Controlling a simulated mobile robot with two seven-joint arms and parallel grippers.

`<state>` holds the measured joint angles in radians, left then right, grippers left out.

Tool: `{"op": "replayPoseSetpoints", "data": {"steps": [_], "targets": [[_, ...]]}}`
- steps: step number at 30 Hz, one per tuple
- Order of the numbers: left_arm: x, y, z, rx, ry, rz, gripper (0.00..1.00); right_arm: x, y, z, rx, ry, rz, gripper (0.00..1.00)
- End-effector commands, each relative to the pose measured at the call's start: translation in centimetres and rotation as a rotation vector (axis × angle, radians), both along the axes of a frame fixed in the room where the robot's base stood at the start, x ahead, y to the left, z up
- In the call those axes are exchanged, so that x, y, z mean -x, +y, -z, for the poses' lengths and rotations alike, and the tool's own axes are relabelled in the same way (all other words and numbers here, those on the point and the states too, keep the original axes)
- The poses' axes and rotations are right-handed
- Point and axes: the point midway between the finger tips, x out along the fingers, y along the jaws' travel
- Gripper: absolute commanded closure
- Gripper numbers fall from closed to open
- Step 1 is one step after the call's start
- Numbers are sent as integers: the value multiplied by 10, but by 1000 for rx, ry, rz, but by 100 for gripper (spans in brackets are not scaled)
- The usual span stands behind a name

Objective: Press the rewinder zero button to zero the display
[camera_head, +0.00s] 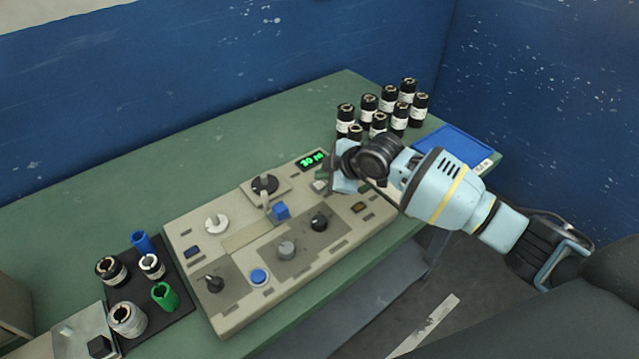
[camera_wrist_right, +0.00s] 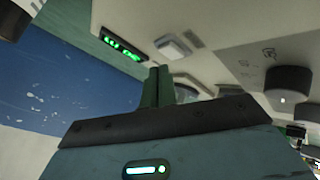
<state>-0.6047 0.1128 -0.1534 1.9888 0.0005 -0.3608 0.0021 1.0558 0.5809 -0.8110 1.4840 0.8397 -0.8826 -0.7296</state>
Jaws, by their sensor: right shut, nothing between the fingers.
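The beige rewinder panel (camera_head: 234,313) lies on the green bench. Its green-lit display (camera_head: 313,159) is at the far right end; it also shows in the right wrist view (camera_wrist_right: 122,44), where I cannot read the digits. A small pale square button (camera_head: 320,185) sits beside the display; the wrist view shows it more clearly (camera_wrist_right: 175,45). My right gripper (camera_head: 331,172) is over that end of the panel. Its fingers are shut and empty, with the tips (camera_wrist_right: 158,78) close below the button in the wrist view. I cannot tell whether they touch anything. My left gripper is out of view.
The panel carries a blue button (camera_head: 259,276), a black knob (camera_head: 319,222) and a spindle (camera_head: 265,184). Several black rolls (camera_head: 368,104) stand behind my right arm, near a blue tray (camera_head: 455,146). A dark mat (camera_head: 178,322) with rolls lies left. Bench behind the panel is clear.

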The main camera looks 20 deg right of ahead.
Motion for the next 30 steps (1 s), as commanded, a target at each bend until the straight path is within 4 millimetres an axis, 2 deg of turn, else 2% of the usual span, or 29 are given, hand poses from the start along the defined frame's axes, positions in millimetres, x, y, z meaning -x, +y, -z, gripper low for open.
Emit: {"op": "replayPoseSetpoints", "data": {"steps": [20,30], "targets": [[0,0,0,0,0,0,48,0,0,0,0,0,0,100],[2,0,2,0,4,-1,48,0,0,9,-1,0,1,100]]}}
